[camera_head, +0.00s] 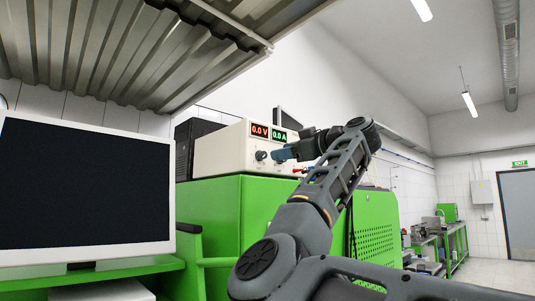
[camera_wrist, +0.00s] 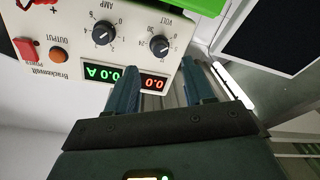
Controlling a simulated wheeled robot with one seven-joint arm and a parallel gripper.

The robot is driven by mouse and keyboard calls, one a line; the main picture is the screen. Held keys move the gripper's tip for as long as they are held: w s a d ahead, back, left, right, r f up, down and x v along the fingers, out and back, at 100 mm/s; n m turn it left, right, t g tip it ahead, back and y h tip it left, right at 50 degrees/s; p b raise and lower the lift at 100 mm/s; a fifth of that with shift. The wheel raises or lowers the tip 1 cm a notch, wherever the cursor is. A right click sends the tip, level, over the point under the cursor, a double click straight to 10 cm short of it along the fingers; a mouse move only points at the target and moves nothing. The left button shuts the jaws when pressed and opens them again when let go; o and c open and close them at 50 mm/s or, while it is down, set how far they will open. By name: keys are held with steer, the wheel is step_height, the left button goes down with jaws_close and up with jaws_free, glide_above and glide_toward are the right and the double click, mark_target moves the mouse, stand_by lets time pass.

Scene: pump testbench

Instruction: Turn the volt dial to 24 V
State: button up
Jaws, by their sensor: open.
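The power supply (camera_head: 225,150) is a cream box with a red display (camera_head: 260,131) reading 0.0 V and a green display (camera_head: 279,135) reading 0.0 A. Its black volt dial (camera_head: 261,155) shows just left of my gripper (camera_head: 284,154) in the head view. In the wrist view the panel is upside down, with the volt dial (camera_wrist: 159,45) at the upper middle. My gripper (camera_wrist: 160,68) is open and empty, its two fingers apart and pointing towards the volt dial. I cannot tell whether they touch the panel. A finger partly covers the displays.
The amp dial (camera_wrist: 102,35) sits beside the volt dial. A red switch (camera_wrist: 26,50) and an orange output button (camera_wrist: 58,55) are further left in the wrist view. The supply stands on a green cabinet (camera_head: 215,205). A dark monitor (camera_head: 75,190) stands at left.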

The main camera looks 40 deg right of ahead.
mark_target(265, 155)
steer(key=w, duration=0.1)
steer(key=w+p, duration=0.1)
steer(key=w, duration=0.3)
steer(key=shift+a+r+p, duration=0.1)
steer(key=shift+a+p, duration=0.2)
steer(key=shift+p, duration=0.1)
steer(key=shift+w, duration=0.75)
steer(key=shift+c, duration=0.3)
jaws_close()
